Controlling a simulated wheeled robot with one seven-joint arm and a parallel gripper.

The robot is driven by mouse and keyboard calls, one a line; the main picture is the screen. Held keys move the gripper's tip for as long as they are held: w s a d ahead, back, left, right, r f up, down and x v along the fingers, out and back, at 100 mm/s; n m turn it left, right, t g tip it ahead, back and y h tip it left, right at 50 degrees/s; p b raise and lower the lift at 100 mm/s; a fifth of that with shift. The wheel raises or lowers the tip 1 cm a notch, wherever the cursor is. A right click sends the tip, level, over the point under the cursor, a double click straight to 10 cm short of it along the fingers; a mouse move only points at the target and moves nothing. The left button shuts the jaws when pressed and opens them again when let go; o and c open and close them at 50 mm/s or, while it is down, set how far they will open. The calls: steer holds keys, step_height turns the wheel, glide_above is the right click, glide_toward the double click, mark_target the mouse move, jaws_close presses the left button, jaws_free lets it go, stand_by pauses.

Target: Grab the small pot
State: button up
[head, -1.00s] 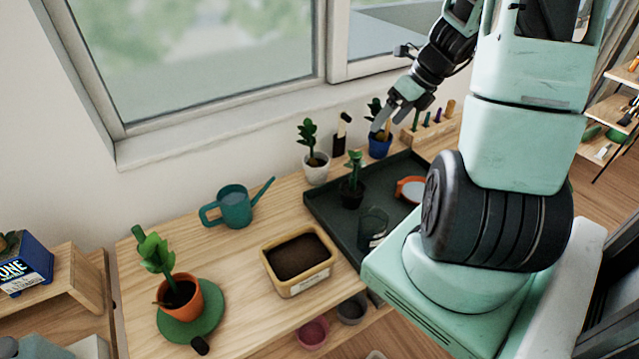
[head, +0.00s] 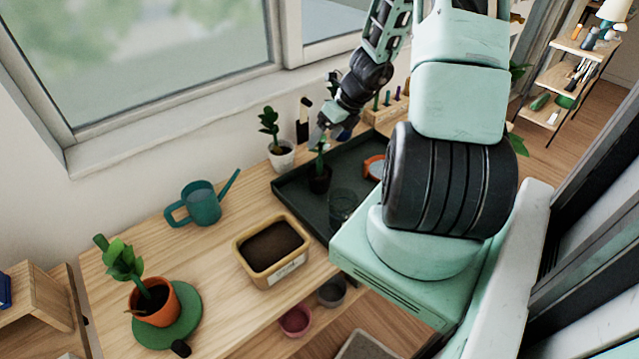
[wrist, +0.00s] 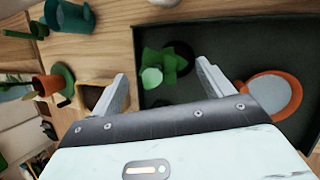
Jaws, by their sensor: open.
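A small black pot (head: 320,183) with a green plant stands upright on the dark tray (head: 300,200). My gripper (head: 322,130) is above this plant, with its fingers pointing down. In the wrist view the open gripper (wrist: 161,68) has its two fingers apart on either side of the green plant (wrist: 152,77). The dark pot (wrist: 184,52) shows just beyond the leaves. No contact is visible. A white pot (head: 281,158) with a plant stands beside the tray, behind and left of the black pot.
A soil box (head: 272,275), a teal watering can (head: 205,205) and a terracotta pot (head: 160,308) stand to the left. The window wall is close behind.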

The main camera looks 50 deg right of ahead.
steer(key=x, duration=0.4)
steer(key=shift+w+f, duration=0.15)
steer(key=shift+f, duration=0.05)
steer(key=c, duration=1.3)
steer(key=shift+r, duration=0.1)
